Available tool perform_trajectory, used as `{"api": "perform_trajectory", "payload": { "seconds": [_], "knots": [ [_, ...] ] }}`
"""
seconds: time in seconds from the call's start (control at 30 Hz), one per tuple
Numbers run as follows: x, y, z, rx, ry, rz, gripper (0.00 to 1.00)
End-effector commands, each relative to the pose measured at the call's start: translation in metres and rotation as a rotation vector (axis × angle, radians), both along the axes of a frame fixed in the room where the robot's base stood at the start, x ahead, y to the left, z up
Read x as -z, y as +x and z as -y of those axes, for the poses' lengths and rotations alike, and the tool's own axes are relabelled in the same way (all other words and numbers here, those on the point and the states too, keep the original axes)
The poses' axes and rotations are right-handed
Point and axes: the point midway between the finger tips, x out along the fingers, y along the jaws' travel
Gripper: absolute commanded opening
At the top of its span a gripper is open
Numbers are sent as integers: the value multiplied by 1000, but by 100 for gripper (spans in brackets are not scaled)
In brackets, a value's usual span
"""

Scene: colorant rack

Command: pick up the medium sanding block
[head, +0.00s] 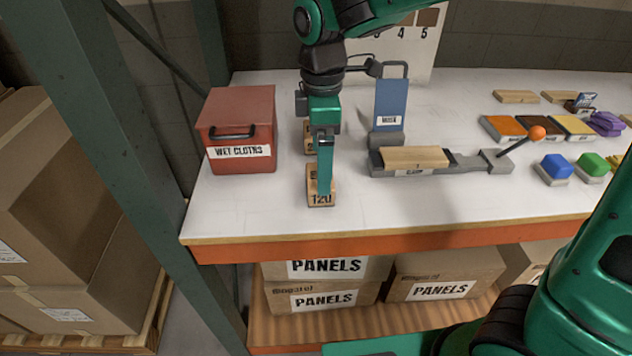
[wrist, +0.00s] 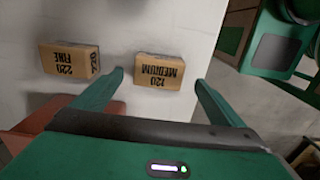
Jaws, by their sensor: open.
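The medium sanding block (wrist: 160,72) is a tan block marked "120 MEDIUM" in the wrist view. It lies on the white bench top, ahead of and between the open fingers of my gripper (wrist: 158,82). In the head view the block (head: 320,199), marked "120", stands near the bench's front edge, partly hidden behind my gripper (head: 325,190). My gripper points down at it, and I cannot tell whether the fingers touch it. A second block (wrist: 69,60), marked "220 FINE", lies to the left in the wrist view. It is partly hidden behind my arm in the head view (head: 308,138).
A red "WET CLOTHS" box (head: 238,115) stands left of my gripper. A grey fixture with a wooden piece (head: 414,157) and a blue "MASK" panel (head: 391,102) stand to the right. Colour samples and blue and green blocks (head: 556,167) lie further right. The front middle bench is clear.

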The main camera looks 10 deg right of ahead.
Motion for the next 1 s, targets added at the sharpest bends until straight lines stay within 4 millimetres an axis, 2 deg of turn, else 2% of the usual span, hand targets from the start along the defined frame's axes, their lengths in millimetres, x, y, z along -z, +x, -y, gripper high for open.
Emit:
{"api": "perform_trajectory", "payload": {
  "seconds": [0.4,0.7,0.73,0.77,0.9,1.0],
  "knots": [
    [47,3,-1,1,-2,-2,92],
    [52,4,-1,2,0,0,92],
    [52,4,-1,2,0,1,90],
    [52,4,-1,2,0,0,83],
    [52,4,-1,2,0,0,49],
    [52,4,-1,2,0,1,47]
  ]
}}
